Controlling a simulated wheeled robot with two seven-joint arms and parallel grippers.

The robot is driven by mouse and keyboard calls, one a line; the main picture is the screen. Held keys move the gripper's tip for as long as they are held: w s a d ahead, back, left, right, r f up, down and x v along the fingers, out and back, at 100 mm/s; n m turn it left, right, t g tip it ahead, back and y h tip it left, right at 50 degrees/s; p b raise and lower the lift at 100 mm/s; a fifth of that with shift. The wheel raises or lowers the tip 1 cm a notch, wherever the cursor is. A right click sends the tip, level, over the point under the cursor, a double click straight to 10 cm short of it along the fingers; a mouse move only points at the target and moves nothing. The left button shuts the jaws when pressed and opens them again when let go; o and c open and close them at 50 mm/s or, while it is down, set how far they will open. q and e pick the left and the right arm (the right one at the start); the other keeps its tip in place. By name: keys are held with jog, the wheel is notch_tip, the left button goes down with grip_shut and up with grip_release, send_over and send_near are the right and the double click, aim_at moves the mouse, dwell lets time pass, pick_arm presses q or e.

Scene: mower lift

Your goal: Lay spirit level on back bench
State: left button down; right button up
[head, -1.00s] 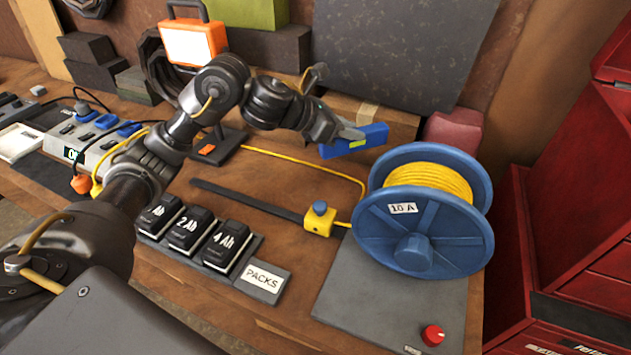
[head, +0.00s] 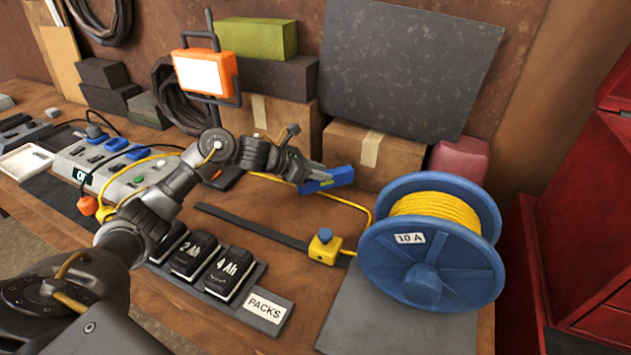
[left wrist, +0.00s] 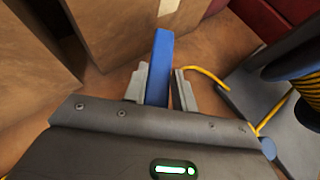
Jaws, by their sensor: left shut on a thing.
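The spirit level is a blue bar (head: 335,178) with a small yellow-green vial. My left gripper (head: 314,176) is shut on it over the wooden bench (head: 285,205), in front of a cardboard box. In the left wrist view the level (left wrist: 158,62) stands out between the two fingers (left wrist: 160,88) and points away toward the boxes. I cannot tell whether the level touches the bench top or is a little above it. My right gripper is not in view.
A cardboard box (head: 395,160) stands behind the level. A blue reel of yellow cable (head: 430,240) stands to the right. A dark strip with a yellow block (head: 325,246) and battery packs (head: 230,272) lie nearer. Some bare bench lies between them and the level.

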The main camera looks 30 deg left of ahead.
pick_arm(q)
jog(key=shift+w+a+f, duration=0.3)
jog(key=shift+a+f, duration=0.3)
jog(key=shift+f, duration=0.15)
jog(key=shift+w+a+f, duration=0.1)
jog(key=shift+a+f, duration=0.15)
jog(key=shift+f, duration=0.15)
notch_tip(320, 180, down, 2)
jog(key=shift+f+p, duration=0.1)
jog(key=shift+p, duration=0.8)
jog(key=shift+f, duration=0.45)
jog(key=shift+f+b, duration=0.2)
jog(key=shift+b, duration=0.1)
jog(key=c, duration=1.1)
grip_release()
jog(key=shift+r, duration=0.1)
